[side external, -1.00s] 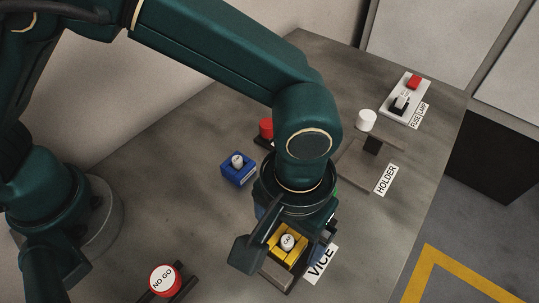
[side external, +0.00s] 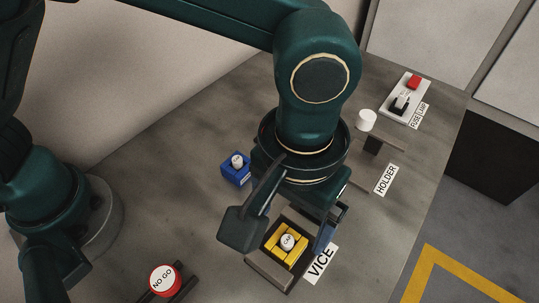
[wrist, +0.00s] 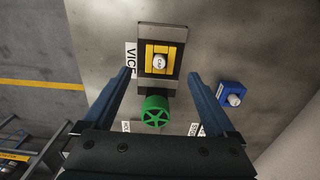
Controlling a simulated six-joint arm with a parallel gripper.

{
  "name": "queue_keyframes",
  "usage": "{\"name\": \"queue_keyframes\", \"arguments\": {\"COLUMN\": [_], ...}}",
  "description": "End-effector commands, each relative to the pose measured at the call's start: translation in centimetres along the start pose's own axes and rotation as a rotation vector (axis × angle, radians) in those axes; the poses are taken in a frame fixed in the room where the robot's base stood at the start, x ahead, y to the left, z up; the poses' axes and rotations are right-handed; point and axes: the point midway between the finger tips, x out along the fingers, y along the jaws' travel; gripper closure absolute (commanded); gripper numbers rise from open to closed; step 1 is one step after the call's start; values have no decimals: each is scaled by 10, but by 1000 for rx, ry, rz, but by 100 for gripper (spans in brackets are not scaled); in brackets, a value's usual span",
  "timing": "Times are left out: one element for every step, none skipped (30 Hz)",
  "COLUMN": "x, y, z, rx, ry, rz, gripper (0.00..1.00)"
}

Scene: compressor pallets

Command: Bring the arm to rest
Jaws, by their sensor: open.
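My gripper (wrist: 160,78) is open and empty, its two blue fingers spread apart in the wrist view. It is above the vice (wrist: 160,26), clear of it. The vice also shows in the side view (side external: 267,271). A yellow block (side external: 276,246) sits in the vice, with a white labelled cap (side external: 288,240) on it. The block (wrist: 150,64) and cap (wrist: 159,62) lie beyond my fingertips in the wrist view. A green handwheel (wrist: 155,110) is at the vice's end. My wrist hides part of the vice area in the side view.
A blue block (side external: 235,175) with a white cap stands left of my wrist. A red NO GO piece (side external: 164,280) is at the front. A white cylinder (side external: 366,120), the HOLDER label (side external: 385,180) and a white switch panel (side external: 409,112) are at the right.

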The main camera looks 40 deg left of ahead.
Motion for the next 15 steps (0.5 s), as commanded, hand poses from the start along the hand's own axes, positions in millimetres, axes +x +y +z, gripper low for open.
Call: {"name": "queue_keyframes", "arguments": {"x": [0,-2,-9,-16,-24,-35,-44,-53,-64,-73,-81,-90,-96,-102,-109], "y": [-2,-3,-5,-8,-12,-20,-28,-36,-49,-60,-71,-85,-95,-106,-119], "z": [-2,-6,-13,-19,-25,-33,-39,-44,-50,-54,-57,-59,-60,-61,-60], "rx": [-8,-18,-38,-56,-78,-111,-138,-167,-203,-225,-245,-267,-280,-292,-306], "ry": [0,4,17,30,44,62,76,91,112,129,145,167,184,201,225], "rz": [0,5,20,35,49,68,81,94,111,122,132,143,150,156,164], "gripper": [9,9,9,9,9,9,9,9,9,9,9,9,9,9,9]}}
